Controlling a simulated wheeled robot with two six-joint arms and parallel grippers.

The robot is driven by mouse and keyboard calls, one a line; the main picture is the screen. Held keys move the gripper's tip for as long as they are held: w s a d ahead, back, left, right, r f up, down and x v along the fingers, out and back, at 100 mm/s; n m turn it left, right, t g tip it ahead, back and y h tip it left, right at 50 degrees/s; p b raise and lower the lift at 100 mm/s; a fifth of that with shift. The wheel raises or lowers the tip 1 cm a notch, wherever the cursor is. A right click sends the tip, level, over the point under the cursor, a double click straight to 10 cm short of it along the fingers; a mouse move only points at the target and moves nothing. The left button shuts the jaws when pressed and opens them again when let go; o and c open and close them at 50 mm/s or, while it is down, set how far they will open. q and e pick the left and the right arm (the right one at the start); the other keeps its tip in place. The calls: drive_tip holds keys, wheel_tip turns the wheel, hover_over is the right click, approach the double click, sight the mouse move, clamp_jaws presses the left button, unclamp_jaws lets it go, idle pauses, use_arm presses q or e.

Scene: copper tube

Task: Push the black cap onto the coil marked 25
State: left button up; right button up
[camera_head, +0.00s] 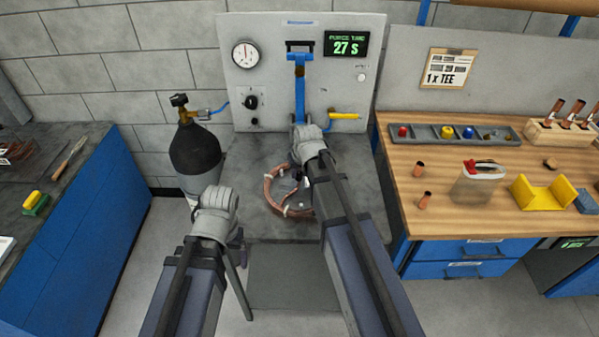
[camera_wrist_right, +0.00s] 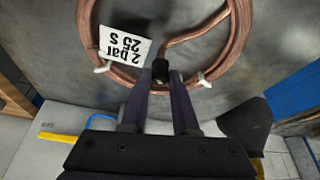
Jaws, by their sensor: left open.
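The copper coil (camera_head: 271,192) lies on the grey bench, partly hidden under my right arm. In the right wrist view the coil (camera_wrist_right: 240,35) carries a white tag (camera_wrist_right: 124,46) reading "2 bar 25 S", upside down. The black cap (camera_wrist_right: 160,69) is between the fingertips of my right gripper (camera_wrist_right: 161,80), at the end of the inner copper tube. The gripper looks shut on it; how far the cap sits over the tube end is unclear. My left gripper (camera_head: 240,241) is open, low and in front of the bench, away from the coil, mostly hidden by its arm.
A dark gas cylinder (camera_head: 195,150) stands left of the bench. Behind is a panel with a gauge (camera_head: 245,55), a "27 S" display (camera_head: 346,44) and a yellow lever (camera_head: 344,116). The wooden table (camera_head: 400,170) at right holds a parts tray (camera_head: 455,133) and loose fittings.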

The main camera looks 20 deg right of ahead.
drive_tip(key=o, duration=0.4)
drive_tip(key=shift+o, duration=0.2)
drive_tip(key=shift+r, duration=0.15)
drive_tip(key=p+v, duration=0.7)
drive_tip(key=shift+s+r, duration=0.2)
drive_tip(key=shift+r, duration=0.05)
drive_tip(key=s+a+f+n+g, duration=0.1)
drive_tip(key=s+a+n+g, duration=0.1)
drive_tip(key=s+a, duration=0.4)
drive_tip(key=s+a+f+n+g+h, duration=0.1)
drive_tip(key=s+a, duration=0.6)
drive_tip(key=s, duration=0.7)
drive_tip(key=shift+s+a+n+g, duration=0.15)
drive_tip(key=shift+s+n+g, duration=0.25)
drive_tip(key=shift+g, duration=0.5)
